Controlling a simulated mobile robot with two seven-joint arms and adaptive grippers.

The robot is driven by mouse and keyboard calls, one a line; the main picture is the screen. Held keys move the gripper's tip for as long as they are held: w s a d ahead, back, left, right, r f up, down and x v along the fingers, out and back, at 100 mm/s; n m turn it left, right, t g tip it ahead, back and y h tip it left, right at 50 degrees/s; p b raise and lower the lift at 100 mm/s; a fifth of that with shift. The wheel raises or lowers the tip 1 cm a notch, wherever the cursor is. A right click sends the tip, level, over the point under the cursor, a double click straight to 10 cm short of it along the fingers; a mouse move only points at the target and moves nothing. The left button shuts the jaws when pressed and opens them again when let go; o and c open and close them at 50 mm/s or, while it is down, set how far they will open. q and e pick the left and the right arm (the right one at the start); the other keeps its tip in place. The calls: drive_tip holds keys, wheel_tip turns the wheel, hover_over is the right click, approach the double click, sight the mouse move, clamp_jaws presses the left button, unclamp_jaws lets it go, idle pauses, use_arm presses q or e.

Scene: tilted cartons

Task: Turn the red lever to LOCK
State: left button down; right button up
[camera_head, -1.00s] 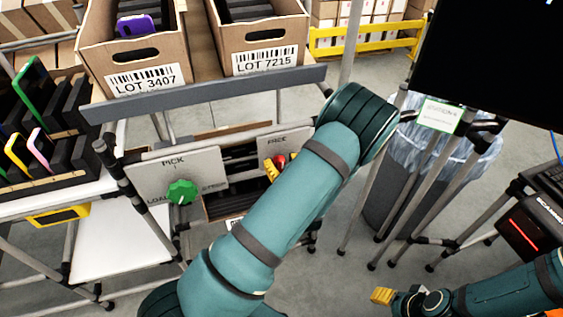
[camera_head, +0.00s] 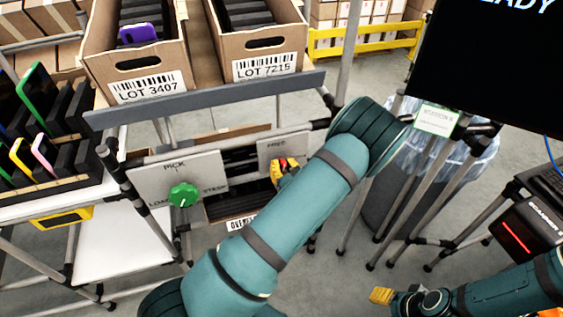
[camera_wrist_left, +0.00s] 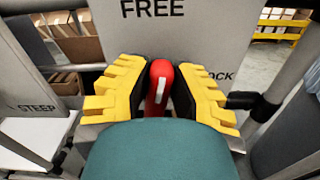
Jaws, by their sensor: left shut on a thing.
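The red lever (camera_wrist_left: 157,88) stands upright in the left wrist view, its white mark toward the word FREE on a grey panel (camera_wrist_left: 190,40). The word LOCK, partly covered, is to its right. My left gripper (camera_wrist_left: 160,95) is shut on the lever, one yellow finger with a dark pad on each side. In the head view the left gripper (camera_head: 287,168) is at the panel, partly behind my teal arm, and only a bit of red shows. My right gripper (camera_head: 382,296) is low at the right, away from the panel; its jaw opening is unclear.
A green knob (camera_head: 183,195) is on another panel (camera_head: 150,180) left of the lever. Cartons LOT 3407 (camera_head: 147,87) and LOT 7215 (camera_head: 264,66) stand on the tilted rack above. A lined bin (camera_head: 385,205) and a black screen (camera_head: 490,70) are at right.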

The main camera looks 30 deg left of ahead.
use_arm(q)
drive_tip(key=m+p, duration=0.3)
drive_tip(key=shift+w+d+m, duration=0.25)
drive_tip(key=shift+w+m, duration=0.1)
drive_tip(key=shift+m, duration=0.05)
drive_tip(key=m, duration=0.1)
drive_tip(key=m+p, duration=0.2)
drive_tip(key=shift+w+d+f+m, duration=0.2)
drive_tip(key=shift+w+f+m, duration=0.05)
drive_tip(key=shift+m, duration=0.05)
drive_tip(key=m, duration=0.2)
drive_tip(key=f+m+p, duration=0.1)
drive_tip(key=m, duration=0.2)
drive_tip(key=f+m+p, duration=0.1)
drive_tip(key=m, duration=0.2)
drive_tip(key=shift+w+d, duration=0.2)
drive_tip(key=shift+w, duration=0.1)
drive_tip(key=shift+m, duration=0.3)
drive_tip(key=c, duration=0.8)
unclamp_jaws()
drive_tip(key=v, duration=1.2)
drive_tip(key=shift+s, duration=0.1)
